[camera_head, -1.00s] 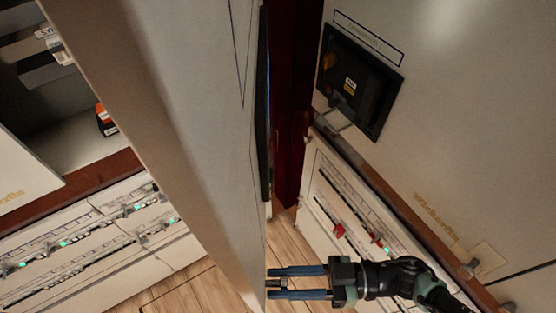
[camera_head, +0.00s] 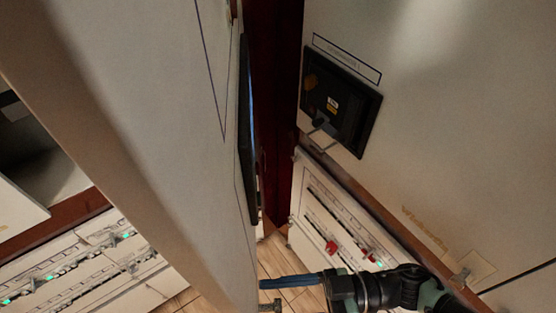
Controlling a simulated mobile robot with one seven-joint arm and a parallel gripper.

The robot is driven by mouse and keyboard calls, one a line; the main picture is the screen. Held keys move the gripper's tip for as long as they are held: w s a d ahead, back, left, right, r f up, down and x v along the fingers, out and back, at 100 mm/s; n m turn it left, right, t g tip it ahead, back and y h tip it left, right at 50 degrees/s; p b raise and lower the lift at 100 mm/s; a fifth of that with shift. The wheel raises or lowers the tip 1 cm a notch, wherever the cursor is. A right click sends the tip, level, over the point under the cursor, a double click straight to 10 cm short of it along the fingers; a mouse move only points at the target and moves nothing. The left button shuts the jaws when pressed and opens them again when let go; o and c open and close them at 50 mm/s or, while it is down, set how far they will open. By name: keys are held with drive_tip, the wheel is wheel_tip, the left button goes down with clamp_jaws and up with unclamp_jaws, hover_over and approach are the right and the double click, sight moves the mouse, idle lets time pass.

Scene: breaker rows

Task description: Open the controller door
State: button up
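A large pale panel (camera_head: 185,160), which looks like a cabinet door standing out toward me, fills the left centre. Its near edge is thick, and a black screen frame shows almost edge-on on its right face. I cannot tell for certain that it is the controller door. A small grey handle-like piece (camera_head: 270,305) sticks out from it at the bottom of the picture. My gripper (camera_head: 268,288) comes in from the lower right. One blue finger reaches to the panel's face, above the grey piece. The other finger cannot be made out, and contact is unclear.
Right of the panel stands another pale cabinet with a black framed unit (camera_head: 341,101). Below it is a breaker row with red switches (camera_head: 332,247). An open compartment (camera_head: 55,165) and breaker rows with green lights (camera_head: 75,256) lie at left. Wooden floor (camera_head: 275,253) shows between.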

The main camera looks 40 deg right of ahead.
sight(254, 296)
wheel_tip(254, 296, up, 6)
drive_tip(key=shift+r+p, duration=0.1)
drive_tip(key=shift+p, duration=0.65)
